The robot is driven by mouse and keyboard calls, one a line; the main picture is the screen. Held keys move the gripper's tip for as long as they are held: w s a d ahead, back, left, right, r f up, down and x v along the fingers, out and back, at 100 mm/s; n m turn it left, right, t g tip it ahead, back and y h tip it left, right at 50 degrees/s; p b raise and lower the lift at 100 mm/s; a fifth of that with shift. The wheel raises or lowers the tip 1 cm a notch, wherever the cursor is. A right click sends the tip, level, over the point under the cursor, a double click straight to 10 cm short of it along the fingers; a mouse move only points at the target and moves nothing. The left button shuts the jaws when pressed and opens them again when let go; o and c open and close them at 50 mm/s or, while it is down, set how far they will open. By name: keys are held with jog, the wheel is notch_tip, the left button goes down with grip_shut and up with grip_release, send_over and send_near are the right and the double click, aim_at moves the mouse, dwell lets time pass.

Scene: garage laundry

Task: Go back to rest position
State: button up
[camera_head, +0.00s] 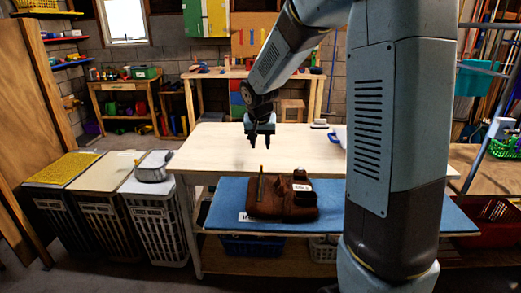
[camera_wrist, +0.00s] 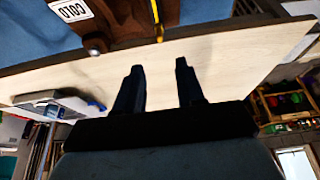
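My gripper (camera_head: 261,140) hangs from my arm above the wooden table top (camera_head: 215,148) in the head view. Its two dark fingers (camera_wrist: 160,85) show in the wrist view, spread apart with nothing between them. A brown block-like object (camera_head: 285,208) with a white label and a thin yellow upright piece (camera_head: 261,184) sits on the blue surface (camera_head: 217,205) below and in front of the table top. Part of that brown object shows at the top of the wrist view (camera_wrist: 125,15), with a white label reading COLD beside it. My gripper is apart from all of these.
Lidded hampers (camera_head: 158,225) stand left of the table, one with a grey metal item (camera_head: 152,172) on top. Baskets (camera_head: 252,246) sit beneath the blue surface. A blue item (camera_head: 334,137) lies at the table's right. A workbench (camera_head: 225,73) stands behind. Most of the table top is clear.

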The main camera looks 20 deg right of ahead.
jog(key=shift+s+r, duration=0.15)
jog(key=shift+r, duration=0.15)
jog(key=s+d+r+n, duration=0.1)
jog(key=s+r, duration=0.3)
jog(key=s, duration=0.3)
jog(key=s+d+r, duration=0.1)
jog(key=s+r, duration=0.4)
jog(key=s, duration=0.1)
jog(key=s+r+n+t+y, duration=0.1)
jog(key=s+r+n, duration=0.1)
jog(key=s, duration=1.7)
jog(key=shift+d+n, duration=0.2)
jog(key=shift+n, duration=0.1)
jog(key=shift+d, duration=0.1)
